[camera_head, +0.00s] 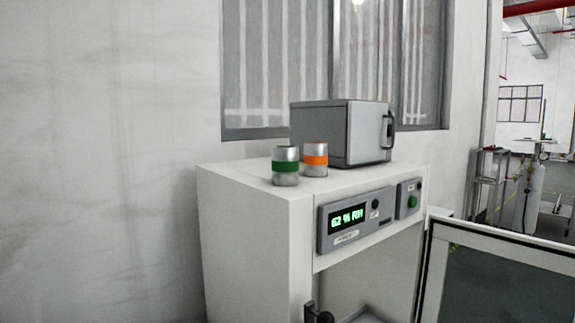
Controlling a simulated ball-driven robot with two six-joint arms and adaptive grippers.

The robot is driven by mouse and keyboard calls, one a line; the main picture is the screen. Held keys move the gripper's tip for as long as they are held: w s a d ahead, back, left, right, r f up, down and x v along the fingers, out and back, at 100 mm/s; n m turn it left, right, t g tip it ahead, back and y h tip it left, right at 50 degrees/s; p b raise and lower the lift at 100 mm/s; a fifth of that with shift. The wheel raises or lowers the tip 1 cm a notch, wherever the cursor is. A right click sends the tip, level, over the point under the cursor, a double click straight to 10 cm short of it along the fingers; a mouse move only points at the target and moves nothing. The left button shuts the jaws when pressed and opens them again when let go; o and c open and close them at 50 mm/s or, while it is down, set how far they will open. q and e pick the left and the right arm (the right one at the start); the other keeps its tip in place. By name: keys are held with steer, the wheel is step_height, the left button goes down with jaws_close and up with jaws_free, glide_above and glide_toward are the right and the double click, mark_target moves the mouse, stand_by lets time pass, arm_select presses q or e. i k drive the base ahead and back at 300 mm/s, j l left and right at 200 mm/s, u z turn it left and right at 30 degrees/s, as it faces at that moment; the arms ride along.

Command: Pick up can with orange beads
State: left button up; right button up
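The can with the orange band (315,160) stands upright on top of the white cabinet (257,218), in front of a grey box. It is silver above and below the band. A similar can with a green band (285,166) stands just to its left and a little nearer. Whether either can holds beads cannot be seen. Neither of my grippers shows in the head view.
A grey box (318,130) with a dark handle stands behind the cans. The cabinet front carries a panel with a green display (347,218). The cabinet's glass-paned door (500,275) stands open at the lower right. The wall (110,160) is at the left.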

mark_target(315, 153)
steer(key=l, duration=0.15)
steer(key=l+u, duration=0.3)
steer(key=i+j+u, duration=0.5)
steer(key=i, duration=0.15)
steer(key=k+l, duration=0.05)
steer(key=l, duration=0.05)
